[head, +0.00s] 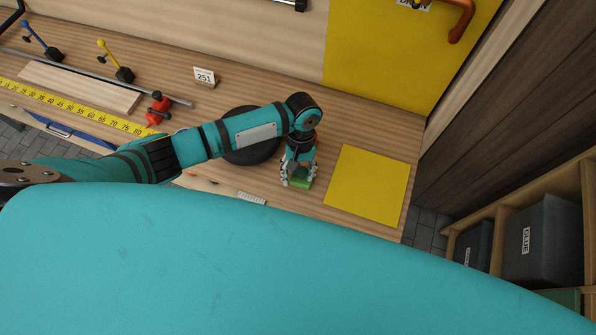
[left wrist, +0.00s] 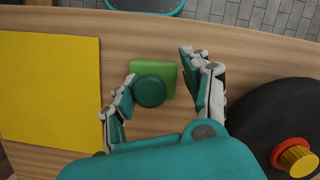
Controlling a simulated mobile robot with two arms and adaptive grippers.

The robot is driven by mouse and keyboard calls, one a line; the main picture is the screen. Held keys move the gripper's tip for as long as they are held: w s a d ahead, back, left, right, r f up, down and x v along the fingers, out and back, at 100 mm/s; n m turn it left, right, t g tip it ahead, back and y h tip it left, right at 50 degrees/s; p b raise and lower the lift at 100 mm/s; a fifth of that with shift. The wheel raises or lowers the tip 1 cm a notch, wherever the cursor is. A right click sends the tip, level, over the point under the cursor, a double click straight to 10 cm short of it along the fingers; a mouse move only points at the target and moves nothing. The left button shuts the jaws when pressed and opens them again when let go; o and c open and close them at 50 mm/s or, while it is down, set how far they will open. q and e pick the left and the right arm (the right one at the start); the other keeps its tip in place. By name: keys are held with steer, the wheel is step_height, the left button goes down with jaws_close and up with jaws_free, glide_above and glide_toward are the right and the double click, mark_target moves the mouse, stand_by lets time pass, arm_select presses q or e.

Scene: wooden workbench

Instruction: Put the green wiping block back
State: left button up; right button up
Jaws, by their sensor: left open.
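The green wiping block (head: 301,183) lies on the wooden workbench, left of the yellow square (head: 365,186). In the left wrist view it is a green square base with a dark round knob (left wrist: 150,91) on top. My left gripper (head: 298,176) points down over the block and is open. In the left wrist view its fingers (left wrist: 158,68) stand on either side of the knob, with gaps showing. The yellow square also shows in that view (left wrist: 48,92), bare and flat on the bench. My right gripper is not in view.
A black round disc (head: 246,155) lies beside the block; the left wrist view shows a red and yellow knob (left wrist: 295,156) over it. A number card (head: 204,77), yellow ruler (head: 75,107) and red clamp (head: 158,108) lie further left. Grey bins (head: 541,242) stand at right, off the bench.

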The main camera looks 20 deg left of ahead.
arm_select(q)
steer(key=shift+r, duration=0.1)
steer(key=b+v, duration=0.1)
steer(key=v, duration=1.1)
